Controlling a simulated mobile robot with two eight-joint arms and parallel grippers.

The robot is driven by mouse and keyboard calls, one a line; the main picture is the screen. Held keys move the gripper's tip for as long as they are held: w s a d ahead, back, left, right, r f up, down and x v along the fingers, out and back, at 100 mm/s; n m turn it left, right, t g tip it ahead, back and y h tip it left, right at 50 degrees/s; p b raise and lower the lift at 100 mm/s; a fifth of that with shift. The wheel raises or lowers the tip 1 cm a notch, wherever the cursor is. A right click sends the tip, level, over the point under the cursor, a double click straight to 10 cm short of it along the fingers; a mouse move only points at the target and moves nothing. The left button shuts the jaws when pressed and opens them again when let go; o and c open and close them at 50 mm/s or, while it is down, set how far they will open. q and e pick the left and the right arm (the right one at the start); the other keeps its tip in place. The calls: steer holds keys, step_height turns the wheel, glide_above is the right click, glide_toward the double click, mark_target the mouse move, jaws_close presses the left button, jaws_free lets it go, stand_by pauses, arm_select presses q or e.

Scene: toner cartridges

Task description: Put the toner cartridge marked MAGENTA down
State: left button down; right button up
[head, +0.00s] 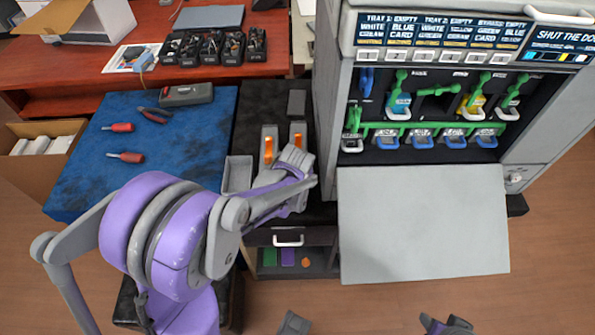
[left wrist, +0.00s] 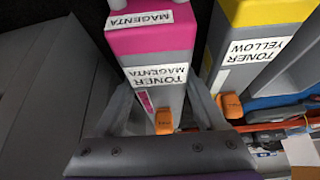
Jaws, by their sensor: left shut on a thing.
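The toner cartridge marked MAGENTA (left wrist: 150,45) has a magenta end, white labels, a grey body and an orange tab. My left gripper (left wrist: 168,112) is shut on its grey body, one finger on each side. In the head view my left gripper (head: 293,160) is over the black worktop, and the cartridge's grey and orange end (head: 297,133) shows just behind it. The cartridge's underside is hidden, so I cannot tell whether it touches the worktop. My right gripper (head: 446,326) is partly visible at the bottom edge; its opening is unclear.
A yellow toner cartridge (left wrist: 262,50) stands beside the magenta one; its orange-tabbed end shows in the head view (head: 268,142). A grey tray (head: 238,174) and a dark block (head: 297,102) are nearby. The printer's open door (head: 424,225) is right. A blue mat (head: 85,165) with tools lies left.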

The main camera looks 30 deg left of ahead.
arm_select(q)
steer(key=shift+f, duration=0.4)
steer(key=shift+f+b, duration=0.35)
steer(key=shift+b, duration=0.2)
jaws_free()
steer(key=shift+r, duration=0.1)
steer(key=p+v, duration=0.2)
steer(key=v, duration=0.8)
steer(key=shift+s+d+r, duration=0.1)
steer(key=shift+s+r, duration=0.05)
steer(key=shift+r, duration=0.2)
